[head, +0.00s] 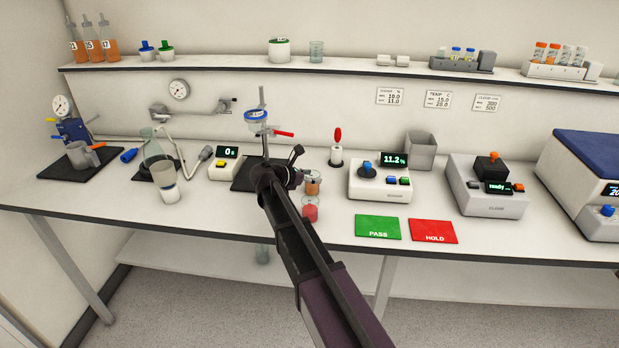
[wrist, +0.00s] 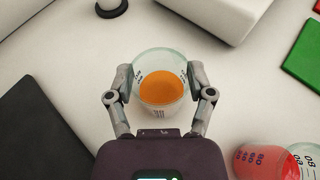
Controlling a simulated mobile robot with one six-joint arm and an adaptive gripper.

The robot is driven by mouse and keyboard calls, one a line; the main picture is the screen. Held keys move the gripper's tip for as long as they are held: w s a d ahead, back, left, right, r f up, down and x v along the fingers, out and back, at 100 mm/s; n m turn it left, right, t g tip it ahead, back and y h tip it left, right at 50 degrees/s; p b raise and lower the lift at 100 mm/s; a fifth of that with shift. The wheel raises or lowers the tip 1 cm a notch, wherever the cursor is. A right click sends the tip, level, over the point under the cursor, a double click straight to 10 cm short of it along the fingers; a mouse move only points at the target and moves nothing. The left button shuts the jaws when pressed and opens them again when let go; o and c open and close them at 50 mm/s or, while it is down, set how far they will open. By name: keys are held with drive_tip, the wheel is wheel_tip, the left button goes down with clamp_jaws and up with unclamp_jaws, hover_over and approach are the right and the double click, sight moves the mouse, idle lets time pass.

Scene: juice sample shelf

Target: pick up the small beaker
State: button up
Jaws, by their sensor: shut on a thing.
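A small clear beaker with orange liquid (wrist: 163,108) stands between my fingers in the wrist view. My gripper (wrist: 161,86) is shut on it, one finger on each side of its glass wall. The beaker looks upright; I cannot tell whether its base touches the bench. In the head view the beaker (head: 313,183) shows just right of my arm's end, and my fingers are mostly hidden there.
A red-filled container (wrist: 262,160) stands close by at the lower right. A dark mat (wrist: 40,130) lies left. The moisture meter (head: 380,183) stands right, with green PASS (head: 377,227) and red HOLD (head: 433,231) mats in front. A shelf (head: 330,67) runs behind.

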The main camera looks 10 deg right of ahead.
drive_tip(key=shift+r, duration=0.25)
wheel_tip(320, 180, up, 9)
drive_tip(key=p, duration=0.9)
idle(0.4)
drive_tip(key=shift+r+p, duration=0.2)
drive_tip(key=shift+p, duration=0.15)
idle(0.7)
drive_tip(key=shift+a, duration=0.15)
idle(0.4)
